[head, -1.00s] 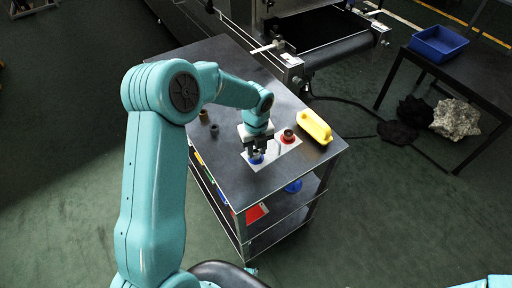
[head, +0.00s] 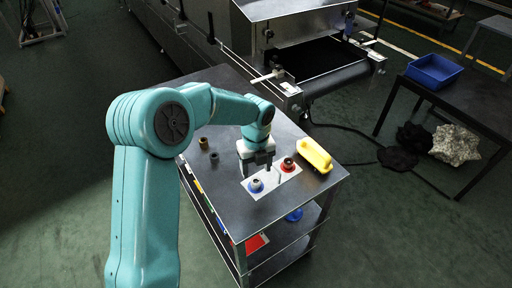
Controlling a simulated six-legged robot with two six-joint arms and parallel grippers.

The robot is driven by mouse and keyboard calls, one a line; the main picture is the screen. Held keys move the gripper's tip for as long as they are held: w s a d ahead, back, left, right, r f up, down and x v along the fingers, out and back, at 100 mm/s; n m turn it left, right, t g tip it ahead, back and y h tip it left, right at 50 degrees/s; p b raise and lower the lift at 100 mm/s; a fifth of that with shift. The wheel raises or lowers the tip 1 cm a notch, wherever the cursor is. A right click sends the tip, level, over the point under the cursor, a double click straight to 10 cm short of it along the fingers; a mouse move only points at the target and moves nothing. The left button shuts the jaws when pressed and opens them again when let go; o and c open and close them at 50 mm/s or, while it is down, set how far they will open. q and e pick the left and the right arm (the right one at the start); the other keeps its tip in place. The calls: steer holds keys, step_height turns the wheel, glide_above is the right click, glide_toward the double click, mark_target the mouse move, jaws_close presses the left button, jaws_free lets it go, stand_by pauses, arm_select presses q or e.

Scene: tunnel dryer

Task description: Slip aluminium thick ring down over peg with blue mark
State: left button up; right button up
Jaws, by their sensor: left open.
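The blue mark (head: 250,190) is a blue disc on a pale plate on the dark table top. A small silvery-grey round piece (head: 257,185) stands on it; it looks like the aluminium thick ring around the peg, but the peg itself is hard to make out at this size. My left gripper (head: 258,168) is open and empty, pointing down just above and behind the blue mark, apart from the ring. A red mark (head: 288,168) with a dark round piece on it is to the right on the same plate. My right gripper is out of view.
A yellow handled block (head: 315,155) lies right of the plate. A brass-coloured ring (head: 203,143) and a dark grey ring (head: 214,157) stand at the left of the table top (head: 235,200). The dryer conveyor (head: 325,70) is behind. A blue bin (head: 434,71) sits on a table at right.

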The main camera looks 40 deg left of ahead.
mark_target(256, 182)
arm_select(q)
step_height(256, 182, up, 10)
steer(key=shift+r, duration=0.25)
stand_by(0.6)
